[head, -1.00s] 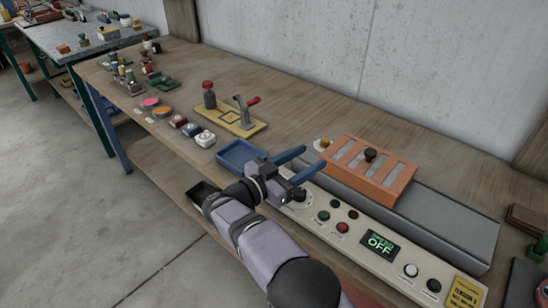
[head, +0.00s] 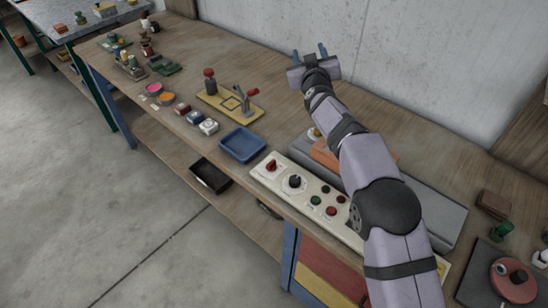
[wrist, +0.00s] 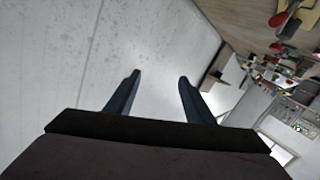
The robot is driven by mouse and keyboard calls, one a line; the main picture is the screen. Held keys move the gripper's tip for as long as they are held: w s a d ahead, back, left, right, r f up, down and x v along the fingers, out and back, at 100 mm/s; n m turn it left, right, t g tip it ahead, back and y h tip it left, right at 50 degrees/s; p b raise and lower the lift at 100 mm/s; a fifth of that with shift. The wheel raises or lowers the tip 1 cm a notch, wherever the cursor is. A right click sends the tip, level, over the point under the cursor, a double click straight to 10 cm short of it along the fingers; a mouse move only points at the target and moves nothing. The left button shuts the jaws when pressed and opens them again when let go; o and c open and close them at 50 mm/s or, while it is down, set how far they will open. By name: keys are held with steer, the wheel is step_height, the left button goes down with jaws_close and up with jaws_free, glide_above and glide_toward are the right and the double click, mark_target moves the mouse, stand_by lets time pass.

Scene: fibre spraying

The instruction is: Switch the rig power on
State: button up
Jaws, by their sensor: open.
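The white control panel (head: 260,177) lies along the bench's front edge. A red knob (head: 271,166) is at its left end, with a black knob (head: 294,182) beside it. Green and red buttons (head: 316,200) sit further right. My arm hides the panel's display and right part. I cannot tell from its marking which control is the rig power. My gripper (head: 310,52) is raised at the back, near the wall and well away from the panel. Its blue fingers are apart and empty, also in the wrist view (wrist: 158,77), with grey wall beyond them.
A blue tray (head: 242,146) sits left of the panel. A yellow plate with a lever (head: 230,103) is behind it. An orange block (head: 322,154) on a grey bed is partly hidden by my arm. A red disc (head: 512,281) is at right. Bare bench lies behind the yellow plate.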

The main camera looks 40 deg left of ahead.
steer(key=s+a+f+n+g, duration=0.3)
steer(key=s+f+g, duration=0.2)
steer(key=f, duration=0.1)
steer(key=n+g+h, duration=0.4)
steer(key=g+h, duration=0.3)
steer(key=g, duration=0.1)
glide_toward(272, 163)
steer(key=shift+p+x, duration=1.6)
steer(key=shift+x, duration=2.45)
steer(key=shift+c, duration=0.2)
steer(key=c, duration=1)
